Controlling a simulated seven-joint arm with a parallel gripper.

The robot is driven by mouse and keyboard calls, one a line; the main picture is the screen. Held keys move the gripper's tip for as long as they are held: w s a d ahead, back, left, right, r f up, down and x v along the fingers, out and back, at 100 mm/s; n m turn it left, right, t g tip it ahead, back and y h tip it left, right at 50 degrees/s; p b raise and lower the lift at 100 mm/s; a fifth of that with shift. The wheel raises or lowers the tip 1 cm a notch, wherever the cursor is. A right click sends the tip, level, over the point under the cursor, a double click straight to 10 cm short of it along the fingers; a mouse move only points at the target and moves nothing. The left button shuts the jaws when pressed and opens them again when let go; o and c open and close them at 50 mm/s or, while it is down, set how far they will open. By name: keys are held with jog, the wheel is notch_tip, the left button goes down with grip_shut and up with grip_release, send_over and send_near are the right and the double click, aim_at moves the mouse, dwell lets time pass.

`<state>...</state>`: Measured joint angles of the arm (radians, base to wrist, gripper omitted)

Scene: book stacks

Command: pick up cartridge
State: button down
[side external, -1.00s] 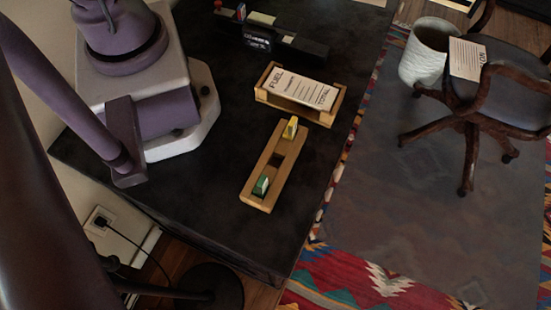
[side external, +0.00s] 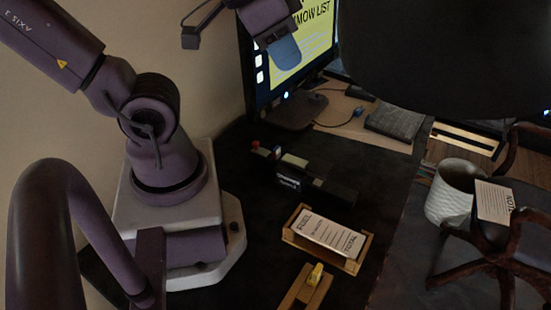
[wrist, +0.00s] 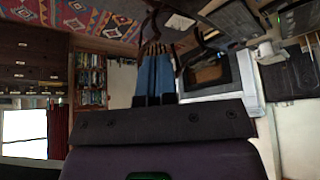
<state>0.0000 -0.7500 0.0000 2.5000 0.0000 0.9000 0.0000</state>
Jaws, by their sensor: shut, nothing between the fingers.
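I cannot tell for sure which piece is the cartridge. A small yellow block (side external: 315,275) stands in a narrow wooden holder (side external: 291,297), which the bottom edge of the side view cuts off. A black rack (side external: 325,193) behind it holds several small pieces. My gripper (side external: 287,54) is high up in front of the monitor, well away from the holder and rack. In the wrist view its blue fingers (wrist: 154,56) are together with nothing between them. No block or rack is clearly seen in the wrist view.
A wooden tray with a paper card (side external: 333,236) lies between the rack and the holder. The monitor (side external: 300,35) stands at the back. A ribbed white bin (side external: 450,196) and a chair (side external: 500,235) are right of the dark desk (side external: 262,240). A large dark shape blocks the upper right.

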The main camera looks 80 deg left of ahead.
jog(key=c, duration=0.9)
grip_release()
jog(key=m+g+y, duration=0.3)
jog(key=m+g, duration=0.6)
send_near(276, 147)
jog(key=x, duration=1)
jog(key=shift+f, duration=0.2)
